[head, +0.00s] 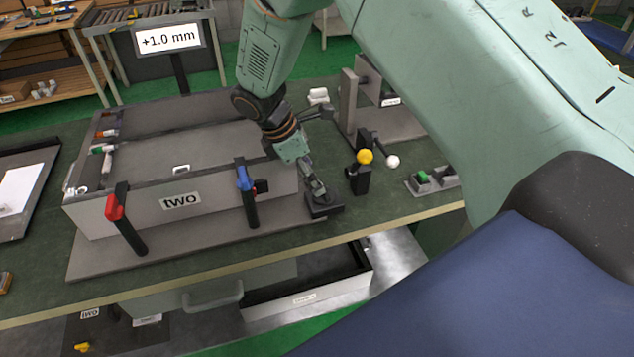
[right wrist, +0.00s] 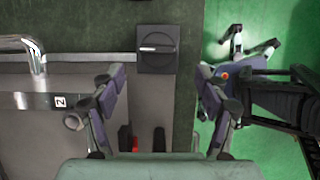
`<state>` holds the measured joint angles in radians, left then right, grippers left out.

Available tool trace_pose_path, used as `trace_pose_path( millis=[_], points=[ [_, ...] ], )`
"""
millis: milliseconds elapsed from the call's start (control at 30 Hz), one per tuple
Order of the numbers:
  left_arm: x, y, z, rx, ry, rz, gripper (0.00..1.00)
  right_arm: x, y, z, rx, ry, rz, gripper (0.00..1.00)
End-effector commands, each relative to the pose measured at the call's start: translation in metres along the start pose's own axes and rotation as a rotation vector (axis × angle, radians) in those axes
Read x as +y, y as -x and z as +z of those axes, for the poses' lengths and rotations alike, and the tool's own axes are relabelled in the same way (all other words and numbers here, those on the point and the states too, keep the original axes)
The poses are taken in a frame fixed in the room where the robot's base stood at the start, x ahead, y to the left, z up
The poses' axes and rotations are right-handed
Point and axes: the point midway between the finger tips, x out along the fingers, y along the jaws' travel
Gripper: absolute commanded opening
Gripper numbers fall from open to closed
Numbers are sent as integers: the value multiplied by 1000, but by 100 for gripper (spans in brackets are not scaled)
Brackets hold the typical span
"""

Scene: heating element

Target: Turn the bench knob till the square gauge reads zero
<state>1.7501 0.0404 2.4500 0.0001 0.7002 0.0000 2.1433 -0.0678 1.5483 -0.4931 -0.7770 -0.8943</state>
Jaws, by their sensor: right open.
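The gauge display (head: 168,38) is a white rectangular screen on a post at the back left and reads +1.0 mm. The bench knob (right wrist: 157,48) is a black square plate with a round dial; its white mark lies horizontal in the right wrist view. In the head view the knob's black base (head: 328,211) is partly hidden by my right gripper (head: 315,190). The right gripper (right wrist: 157,82) is open and empty, its fingers apart on either side of the knob's line.
A grey box (head: 225,205) labelled "two" stands left of the knob with red (head: 115,207) and blue (head: 243,178) clamps on its front. A post with a yellow ball (head: 365,157) and a white ball (head: 392,161) stand to the right. An open drawer (head: 305,298) is below.

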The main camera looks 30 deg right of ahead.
Motion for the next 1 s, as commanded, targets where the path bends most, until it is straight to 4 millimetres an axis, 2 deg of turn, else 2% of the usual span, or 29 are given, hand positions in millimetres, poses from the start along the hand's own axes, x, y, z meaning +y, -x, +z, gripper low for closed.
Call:
trace_pose_path(
  millis=[100,300,700,1000],
  points=[
    [0,0,0,-1,0,0,36,-1,-20,1,1,-1,-2,74],
    [0,0,0,-1,-1,0,36,0,-44,1,1,-1,0,74],
    [0,0,0,-1,0,0,36,4,-50,1,0,-1,2,73],
    [0,0,0,0,0,0,36,4,-50,0,0,-1,2,47]
  ],
)
